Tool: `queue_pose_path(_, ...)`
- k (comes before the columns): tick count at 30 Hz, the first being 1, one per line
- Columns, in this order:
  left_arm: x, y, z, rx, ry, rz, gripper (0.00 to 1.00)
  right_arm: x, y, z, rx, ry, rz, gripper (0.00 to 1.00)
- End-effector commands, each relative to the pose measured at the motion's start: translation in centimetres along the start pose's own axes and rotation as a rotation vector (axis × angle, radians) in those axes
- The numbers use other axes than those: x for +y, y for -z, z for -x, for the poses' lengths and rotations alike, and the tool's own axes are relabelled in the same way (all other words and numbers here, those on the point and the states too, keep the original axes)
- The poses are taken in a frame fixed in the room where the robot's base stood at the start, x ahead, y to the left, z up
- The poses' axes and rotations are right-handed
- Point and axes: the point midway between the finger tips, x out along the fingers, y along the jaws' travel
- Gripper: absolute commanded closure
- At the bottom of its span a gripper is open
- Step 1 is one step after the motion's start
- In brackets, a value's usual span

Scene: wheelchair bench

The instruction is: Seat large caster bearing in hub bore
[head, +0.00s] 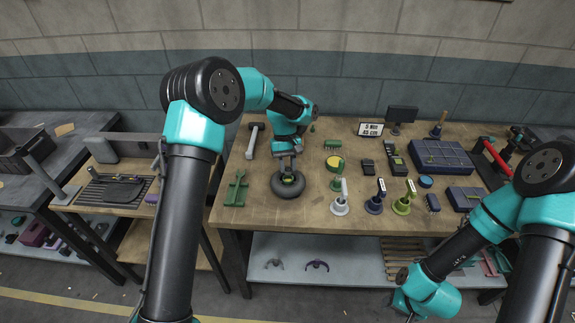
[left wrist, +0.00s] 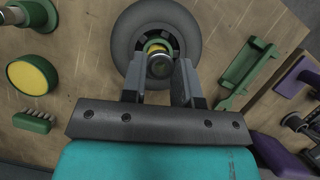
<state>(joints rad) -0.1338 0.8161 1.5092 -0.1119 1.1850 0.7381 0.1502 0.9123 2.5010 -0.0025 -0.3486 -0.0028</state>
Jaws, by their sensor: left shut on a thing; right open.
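The caster wheel (head: 275,190) lies flat on the wooden bench, a dark grey ring with a green and yellow hub at its centre. It also shows in the left wrist view (left wrist: 125,40). My left gripper (head: 287,164) points down right over the hub. In the left wrist view its two fingers (left wrist: 160,78) are shut on a small round metal bearing (left wrist: 160,66). The bearing overlaps the hub centre in that view. The bore is mostly hidden behind it, and I cannot tell how deep the bearing sits. My right gripper is out of frame; only its arm shows.
A green bracket (head: 236,190) lies left of the wheel. A yellow-topped green cup (head: 334,163) and several upright handled tools, one with a white base (head: 340,205), stand to the right. A hammer (head: 253,142) lies behind left. A blue case (head: 441,155) is far right.

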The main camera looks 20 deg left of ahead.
Motion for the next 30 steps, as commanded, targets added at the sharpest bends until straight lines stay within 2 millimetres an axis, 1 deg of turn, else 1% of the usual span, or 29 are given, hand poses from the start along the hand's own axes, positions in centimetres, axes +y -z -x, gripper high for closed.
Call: queue_pose_path(30, -0.01, 0.27, -0.64, 0.000, 0.000, 0.000, 0.95, 0.00, 0.00, 0.00, 0.000, 0.000, 0.000, 0.57)
